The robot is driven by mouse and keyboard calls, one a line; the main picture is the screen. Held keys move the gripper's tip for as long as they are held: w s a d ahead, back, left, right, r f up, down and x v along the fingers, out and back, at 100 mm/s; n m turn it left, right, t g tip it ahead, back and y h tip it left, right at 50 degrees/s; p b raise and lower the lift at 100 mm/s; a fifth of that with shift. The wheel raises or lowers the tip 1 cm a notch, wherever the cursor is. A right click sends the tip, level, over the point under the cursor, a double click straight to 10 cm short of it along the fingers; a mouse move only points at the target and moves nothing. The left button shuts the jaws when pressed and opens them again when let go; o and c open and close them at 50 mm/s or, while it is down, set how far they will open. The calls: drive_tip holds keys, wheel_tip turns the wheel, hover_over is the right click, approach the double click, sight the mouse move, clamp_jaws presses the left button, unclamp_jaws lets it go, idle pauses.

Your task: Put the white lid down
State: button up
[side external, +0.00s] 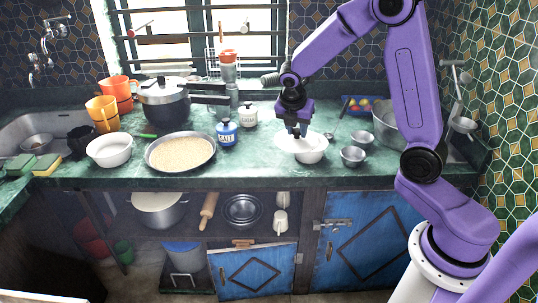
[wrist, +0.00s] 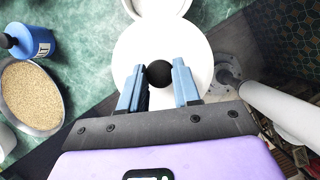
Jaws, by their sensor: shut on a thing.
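The white lid (wrist: 140,50) is a round disc with a black knob (wrist: 159,73) in the wrist view. My gripper (wrist: 159,86) is shut on the lid's knob, with one finger on each side. In the side external view my gripper (side external: 298,131) points down at the counter, and the lid (side external: 287,141) shows below it. A white bowl-like vessel (side external: 312,156) is directly beneath and slightly right of the lid; part of a white rim (wrist: 160,5) shows past the lid in the wrist view. I cannot tell whether lid and vessel touch.
Left of the lid stand a blue salt jar (side external: 227,134), a white canister (side external: 249,116) and a wide pan of grain (side external: 180,154). Small metal bowls (side external: 353,157) stand close on the right. A dark pot (side external: 166,103) is farther left. The green counter (side external: 255,160) is bare front-left of the lid.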

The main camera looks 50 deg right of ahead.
drive_tip(key=w+f, duration=0.3)
drive_tip(key=w, duration=0.1)
drive_tip(key=w+d+f, duration=0.1)
drive_tip(key=w+f, duration=0.2)
drive_tip(key=w, duration=0.2)
drive_tip(key=w+f, duration=0.3)
drive_tip(key=w, duration=0.1)
drive_tip(key=shift+w+d+f, duration=0.3)
drive_tip(key=shift+d+f, duration=0.05)
drive_tip(key=shift+f, duration=0.05)
drive_tip(key=shift+w+f, duration=0.15)
drive_tip(key=shift+f, duration=0.1)
drive_tip(key=shift+w+f, duration=0.1)
drive_tip(key=shift+f, duration=1.45)
drive_tip(key=shift+f, duration=0.15)
drive_tip(key=o, duration=1)
drive_tip(key=shift+o, duration=0.2)
